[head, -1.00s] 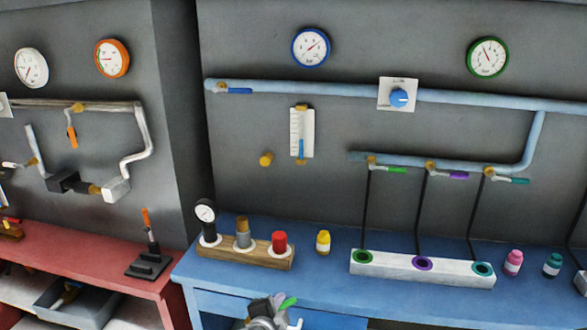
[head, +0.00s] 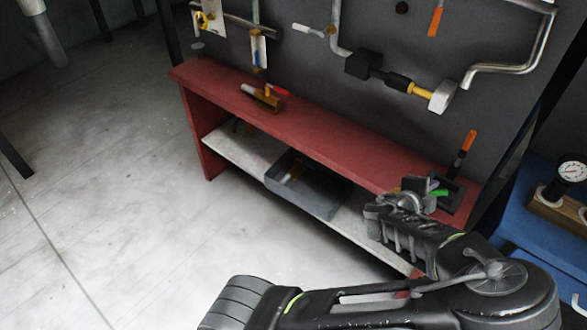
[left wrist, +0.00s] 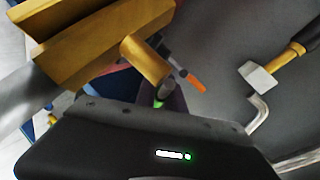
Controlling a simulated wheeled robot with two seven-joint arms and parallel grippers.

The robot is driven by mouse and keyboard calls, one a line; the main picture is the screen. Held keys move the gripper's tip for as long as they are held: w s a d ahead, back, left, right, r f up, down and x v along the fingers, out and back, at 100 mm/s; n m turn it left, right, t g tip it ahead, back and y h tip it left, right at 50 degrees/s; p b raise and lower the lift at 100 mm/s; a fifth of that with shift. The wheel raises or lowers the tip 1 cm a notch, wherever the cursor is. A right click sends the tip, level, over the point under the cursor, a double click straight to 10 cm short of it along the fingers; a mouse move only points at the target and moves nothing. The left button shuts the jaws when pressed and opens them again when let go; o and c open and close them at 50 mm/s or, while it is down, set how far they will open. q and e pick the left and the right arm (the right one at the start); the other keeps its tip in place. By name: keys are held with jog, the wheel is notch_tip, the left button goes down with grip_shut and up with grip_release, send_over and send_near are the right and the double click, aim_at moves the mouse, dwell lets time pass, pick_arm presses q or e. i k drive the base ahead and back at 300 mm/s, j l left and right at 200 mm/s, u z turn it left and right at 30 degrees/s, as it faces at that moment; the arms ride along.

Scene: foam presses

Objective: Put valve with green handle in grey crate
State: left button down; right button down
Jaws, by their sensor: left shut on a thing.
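The valve with the green handle is held in my left gripper (head: 408,198). Its green handle (head: 438,192) sticks out to the right of the jaws in the head view, and the jaws hide most of its body. In the left wrist view its brass body (left wrist: 146,60) and part of the green handle (left wrist: 160,92) show close up. The gripper is shut on it, in front of the red bench's right part. The grey crate (head: 300,199) stands on the bench's lower shelf, left of and below the gripper; something small and brass-coloured lies inside.
The red bench top (head: 330,135) lies above the crate. A brass valve with a red handle (head: 267,97) lies on it, and a black stand with an orange-tipped lever (head: 463,153) is at its right end. Open floor (head: 130,200) lies at left. A blue bench (head: 540,215) is at right.

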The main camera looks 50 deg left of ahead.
aim_at(313, 199)
jog(key=k+j, duration=0.1)
jog(key=j, duration=0.85)
jog(key=k+j+z, duration=0.1)
jog(key=j, duration=0.35)
jog(key=k+j, duration=0.15)
jog(key=j, duration=0.35)
jog(key=k+j, duration=0.1)
jog(key=j, duration=0.35)
jog(key=i+j, duration=0.1)
jog(key=i, duration=0.4)
